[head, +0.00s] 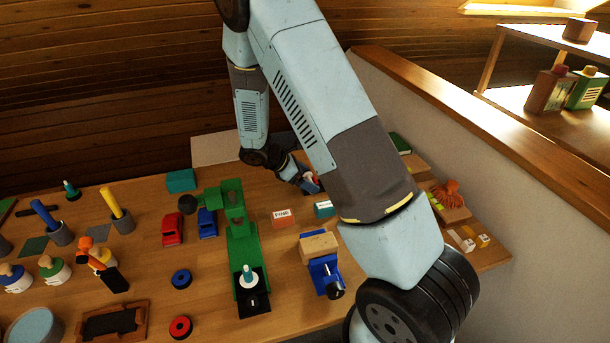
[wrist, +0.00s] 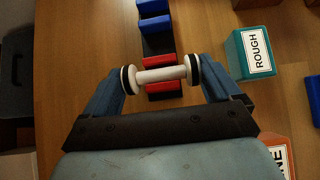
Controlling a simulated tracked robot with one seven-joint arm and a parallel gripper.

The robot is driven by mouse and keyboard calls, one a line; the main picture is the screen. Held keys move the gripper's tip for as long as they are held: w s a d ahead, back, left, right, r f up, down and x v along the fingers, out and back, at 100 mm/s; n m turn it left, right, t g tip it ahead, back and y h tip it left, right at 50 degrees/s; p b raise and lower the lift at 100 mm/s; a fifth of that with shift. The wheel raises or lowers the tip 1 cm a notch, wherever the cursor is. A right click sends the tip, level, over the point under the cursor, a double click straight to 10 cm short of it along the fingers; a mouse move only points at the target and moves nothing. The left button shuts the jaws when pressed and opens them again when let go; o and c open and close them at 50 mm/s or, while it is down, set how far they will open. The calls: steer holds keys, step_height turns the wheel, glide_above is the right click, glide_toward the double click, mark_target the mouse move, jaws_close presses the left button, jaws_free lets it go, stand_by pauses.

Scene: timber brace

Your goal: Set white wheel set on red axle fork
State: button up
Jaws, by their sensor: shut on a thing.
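The white wheel set (wrist: 162,75), a pale axle with a dark-rimmed wheel at each end, lies crosswise in the wrist view. My gripper (wrist: 160,78) is shut on it, one finger against each wheel. The red axle fork (wrist: 163,62) shows directly beneath the axle, with red on both sides of it. I cannot tell whether the axle rests in the fork or is just above it. A blue fork (wrist: 155,25) stands on the same dark bar farther up. In the head view my gripper (head: 309,184) is small and partly hidden by my arm.
A teal ROUGH block (wrist: 251,53) stands right of the wheel set; an orange FINE block (head: 283,217) is nearby. The green crane-like toy (head: 240,245) and a blue vise with a wooden block (head: 320,244) stand nearer. A low wall (head: 450,140) bounds the right.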

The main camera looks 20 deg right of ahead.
steer(key=shift+f, duration=0.3)
steer(key=o, duration=0.8)
steer(key=shift+c, duration=0.2)
steer(key=shift+r, duration=4.05)
